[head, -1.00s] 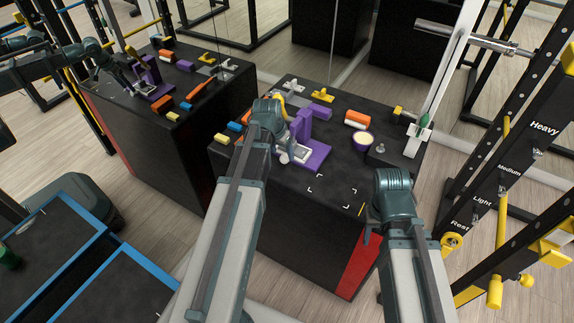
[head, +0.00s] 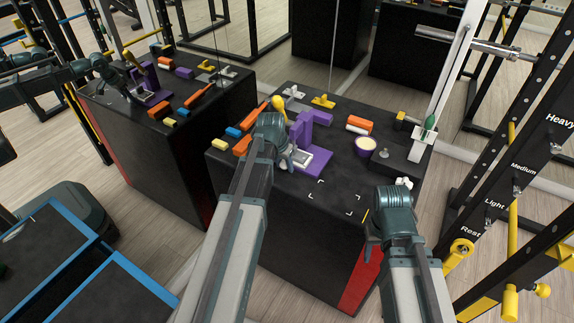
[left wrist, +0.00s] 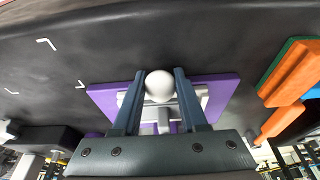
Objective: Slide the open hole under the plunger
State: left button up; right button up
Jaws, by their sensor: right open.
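The purple press (head: 312,128) stands on the black block, with its upright arm over a flat purple base. A light grey slide (head: 301,157) lies in this base. The left wrist view shows the slide's white ball knob (left wrist: 160,86) in front of the purple base (left wrist: 222,88). The plunger and the slide's hole cannot be made out.
A cream-topped purple cup (head: 365,145), an orange and white roll (head: 359,125) and a yellow piece (head: 323,101) sit around the press. Orange, blue and yellow blocks (head: 234,132) lie at the left. White corner marks (head: 334,196) frame clear surface in front. A mirror stands behind.

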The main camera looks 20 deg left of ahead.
aim_at(296, 174)
pick_arm(q)
grip_shut()
jog(key=shift+s+d, duration=0.1)
jog(key=shift+d, duration=0.25)
jog(key=shift+s+d, duration=0.1)
jog(key=shift+d, duration=0.95)
jog(key=shift+s+d, duration=0.1)
jog(key=shift+d, duration=0.4)
jog(key=o, duration=0.8)
grip_release()
jog(key=shift+o, duration=0.2)
